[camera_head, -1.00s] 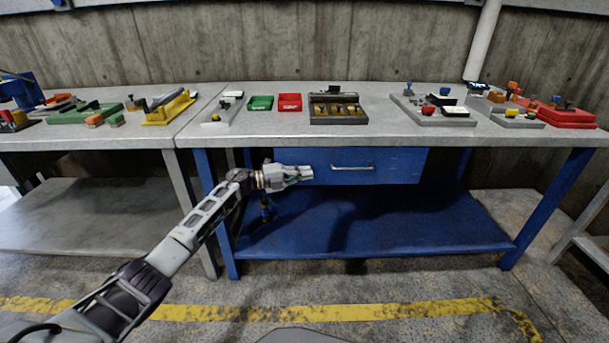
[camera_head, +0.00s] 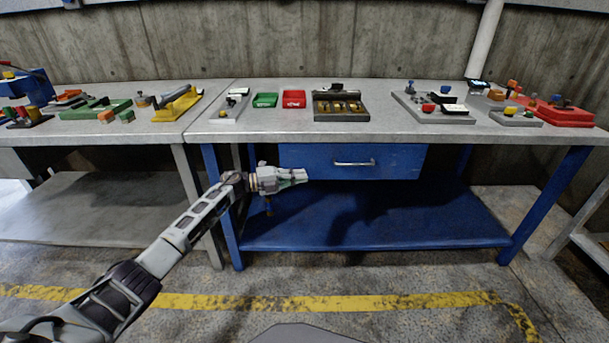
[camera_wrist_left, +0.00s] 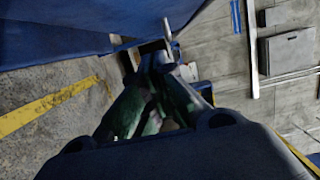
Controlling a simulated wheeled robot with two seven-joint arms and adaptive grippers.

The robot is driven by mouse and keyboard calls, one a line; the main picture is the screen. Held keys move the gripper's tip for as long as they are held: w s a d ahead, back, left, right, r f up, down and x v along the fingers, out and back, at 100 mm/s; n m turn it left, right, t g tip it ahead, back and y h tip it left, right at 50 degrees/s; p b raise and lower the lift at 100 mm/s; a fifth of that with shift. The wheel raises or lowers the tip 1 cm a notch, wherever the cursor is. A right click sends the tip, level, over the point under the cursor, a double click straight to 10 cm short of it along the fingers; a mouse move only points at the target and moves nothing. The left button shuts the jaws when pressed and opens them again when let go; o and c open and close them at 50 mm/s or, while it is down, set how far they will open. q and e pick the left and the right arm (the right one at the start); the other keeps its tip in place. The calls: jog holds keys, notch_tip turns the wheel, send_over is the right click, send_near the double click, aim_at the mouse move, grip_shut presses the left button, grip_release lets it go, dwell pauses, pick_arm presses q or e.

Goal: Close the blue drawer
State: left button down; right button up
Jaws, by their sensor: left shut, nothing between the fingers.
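The blue drawer (camera_head: 395,161) hangs under the grey worktop of the blue-legged workbench in the head view. Its front carries a silver bar handle (camera_head: 354,163). The front sits just below the worktop edge; I cannot tell exactly how far it stands out. My left gripper (camera_head: 306,175) is shut and empty. It points right and overlaps the lower left part of the drawer front in the picture. Contact with the drawer cannot be told. In the left wrist view the gripper's fingers (camera_wrist_left: 158,65) are dark and partly hidden by the gripper body. My right gripper is not in view.
The worktop (camera_head: 270,128) bears a green bin (camera_head: 265,100), a red bin (camera_head: 293,99) and several trays with parts. A blue lower shelf (camera_head: 400,232) lies below the drawer. A blue leg (camera_head: 222,215) stands near my left arm. The floor in front is clear.

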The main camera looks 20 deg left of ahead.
pick_arm(q)
jog(key=p+v, duration=0.1)
jog(key=v, duration=0.6)
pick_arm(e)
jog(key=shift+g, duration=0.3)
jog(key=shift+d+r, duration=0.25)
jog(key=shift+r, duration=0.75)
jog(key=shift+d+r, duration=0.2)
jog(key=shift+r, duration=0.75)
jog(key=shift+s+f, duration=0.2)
